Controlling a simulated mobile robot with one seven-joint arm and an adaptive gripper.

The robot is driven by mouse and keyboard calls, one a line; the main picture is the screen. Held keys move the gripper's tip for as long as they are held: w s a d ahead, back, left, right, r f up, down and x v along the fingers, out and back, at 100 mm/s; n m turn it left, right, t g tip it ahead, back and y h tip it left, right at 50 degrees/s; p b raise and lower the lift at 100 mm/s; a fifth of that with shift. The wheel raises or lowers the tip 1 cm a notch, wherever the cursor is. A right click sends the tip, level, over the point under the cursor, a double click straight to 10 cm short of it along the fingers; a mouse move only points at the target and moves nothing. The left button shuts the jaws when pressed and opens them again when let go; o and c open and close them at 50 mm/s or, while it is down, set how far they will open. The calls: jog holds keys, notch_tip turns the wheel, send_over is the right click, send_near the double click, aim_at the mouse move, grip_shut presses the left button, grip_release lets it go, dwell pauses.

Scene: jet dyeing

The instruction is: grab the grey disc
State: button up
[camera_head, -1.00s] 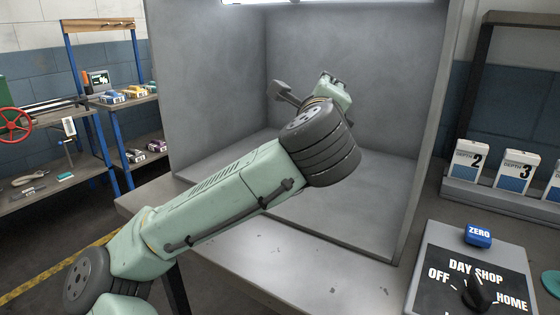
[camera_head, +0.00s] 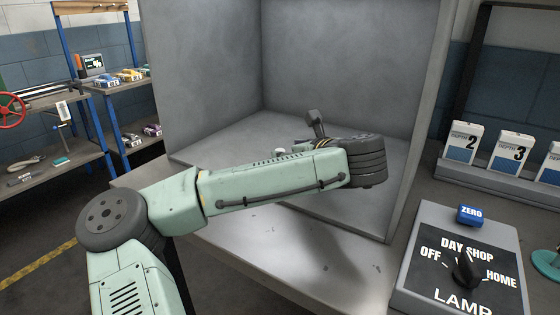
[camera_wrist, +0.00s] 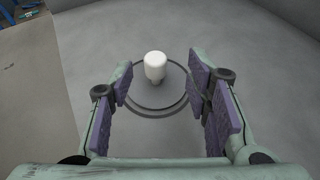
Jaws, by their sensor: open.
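In the wrist view a round grey disc (camera_wrist: 155,96) with a dark rim lies flat on the grey floor of the booth. A white, rounded cylinder (camera_wrist: 155,65) stands up from it; I cannot tell whether it is part of the disc. My gripper (camera_wrist: 160,77) is open and empty, with its purple-padded fingers on either side of the disc in the picture. How far above it they are is unclear. In the head view my arm hides the disc, and only a small pale bit (camera_head: 280,151) shows behind the arm.
The grey booth (camera_head: 340,60) has walls at the left, back and right. A control panel (camera_head: 430,240) with a lamp knob and a blue ZERO block (camera_head: 470,214) stands at the right. Numbered white boxes (camera_head: 514,151) are behind it. Shelves (camera_head: 105,90) stand at the left.

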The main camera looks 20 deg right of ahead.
aim_at(280, 150)
jog(key=x, duration=0.1)
jog(key=p+x, duration=0.1)
jog(key=x, duration=0.1)
jog(key=shift+w+a, duration=0.35)
jog(key=shift+w, duration=0.1)
jog(key=shift+w+f, duration=0.25)
jog(key=shift+w, duration=0.2)
jog(key=shift+c, duration=0.5)
grip_shut()
